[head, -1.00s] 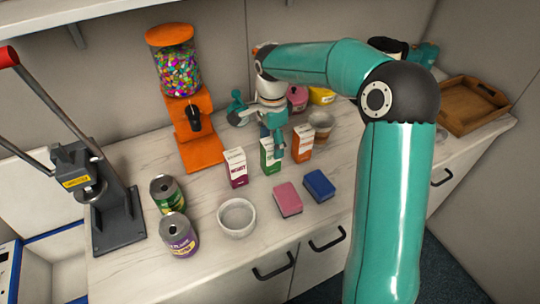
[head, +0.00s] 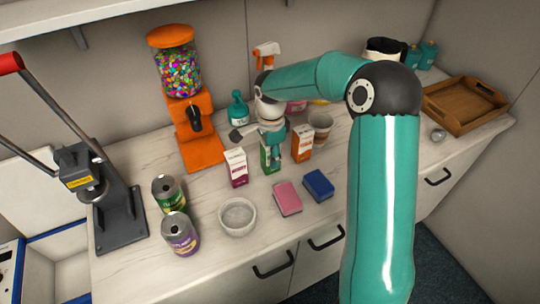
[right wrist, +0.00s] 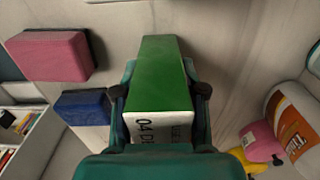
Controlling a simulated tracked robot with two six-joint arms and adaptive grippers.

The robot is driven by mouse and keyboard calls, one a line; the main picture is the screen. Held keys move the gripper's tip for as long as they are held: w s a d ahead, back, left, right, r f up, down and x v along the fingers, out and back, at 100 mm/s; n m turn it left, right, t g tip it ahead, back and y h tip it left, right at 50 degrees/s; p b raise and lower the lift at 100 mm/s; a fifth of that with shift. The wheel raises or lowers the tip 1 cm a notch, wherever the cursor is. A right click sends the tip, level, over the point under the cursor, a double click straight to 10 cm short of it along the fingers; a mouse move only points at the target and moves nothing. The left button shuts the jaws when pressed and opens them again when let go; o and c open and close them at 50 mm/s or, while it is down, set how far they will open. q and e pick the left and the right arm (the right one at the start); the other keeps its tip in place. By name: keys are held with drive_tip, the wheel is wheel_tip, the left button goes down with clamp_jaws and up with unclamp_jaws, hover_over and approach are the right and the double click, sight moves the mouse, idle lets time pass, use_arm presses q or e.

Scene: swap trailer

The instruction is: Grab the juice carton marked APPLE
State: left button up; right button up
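A green and white carton (head: 266,155) stands on the counter between a purple and white carton (head: 236,168) and an orange and white carton (head: 302,142). Its name is too small to read in the head view. My right gripper (head: 274,150) is around the green carton from above. In the right wrist view, the carton's green side (right wrist: 162,75) and white top with date print lie between the two fingers, and the dark pads meet its sides with no clear gap. The carton looks upright on the counter. My left gripper is not in view.
A pink sponge (head: 287,198), a blue sponge (head: 318,185) and a white bowl (head: 237,217) are in front. Two cans (head: 179,234) and a lever press (head: 105,195) stand left. An orange candy dispenser (head: 192,130) is behind, and a wooden tray (head: 463,105) is far right.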

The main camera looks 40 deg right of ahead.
clamp_jaws()
drive_tip(key=shift+r, duration=0.15)
